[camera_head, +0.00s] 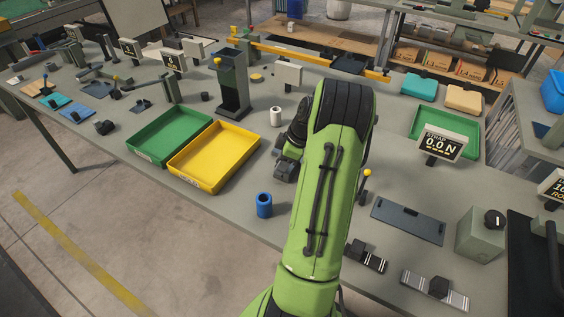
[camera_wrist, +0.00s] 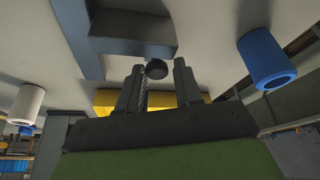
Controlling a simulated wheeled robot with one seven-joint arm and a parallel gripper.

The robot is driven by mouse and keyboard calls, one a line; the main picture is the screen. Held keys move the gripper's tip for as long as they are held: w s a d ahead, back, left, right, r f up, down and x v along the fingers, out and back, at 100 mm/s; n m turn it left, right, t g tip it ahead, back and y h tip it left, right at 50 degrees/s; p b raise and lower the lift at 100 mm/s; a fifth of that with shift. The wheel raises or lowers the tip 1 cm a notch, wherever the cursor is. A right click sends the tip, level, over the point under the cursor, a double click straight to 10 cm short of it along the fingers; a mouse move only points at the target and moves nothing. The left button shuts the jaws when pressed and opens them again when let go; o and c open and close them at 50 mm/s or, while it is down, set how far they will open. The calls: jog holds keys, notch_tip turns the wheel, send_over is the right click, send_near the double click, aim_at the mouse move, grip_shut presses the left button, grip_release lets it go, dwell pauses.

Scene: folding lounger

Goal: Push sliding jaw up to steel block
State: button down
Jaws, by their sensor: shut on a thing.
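My green arm hides much of the middle of the bench in the head view. My gripper (camera_wrist: 164,82) shows in the wrist view with its two dark fingers a little apart and a dark round knob (camera_wrist: 156,69) at their tips. A thin striped rod-like part shows beside the left finger. A grey angled metal piece (camera_wrist: 148,32) lies close beyond the fingers; I cannot tell whether it is the sliding jaw. In the head view dark blocky parts (camera_head: 287,169) show at the arm's left edge. I cannot make out the steel block for certain.
A yellow tray (camera_head: 228,179) and a green tray (camera_head: 145,153) lie left of my arm. A blue cylinder (camera_head: 264,206) stands near the front edge, a white one (camera_head: 276,117) behind. A display (camera_head: 441,143) and a flat dark plate (camera_head: 408,220) are to the right.

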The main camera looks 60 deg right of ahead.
aim_at(291, 175)
jog(key=shift+s+d+r+b, duration=0.1)
jog(key=shift+s+d+b, duration=0.15)
jog(key=shift+s, duration=0.9)
jog(key=shift+s+d+r+b, duration=0.1)
jog(key=shift+s+d+b, duration=0.1)
jog(key=shift+s, duration=0.95)
jog(key=c, duration=0.9)
grip_release()
jog(key=shift+f, duration=0.15)
jog(key=p+v, duration=0.5)
jog(key=v, duration=1.1)
jog(key=shift+a+f, duration=0.1)
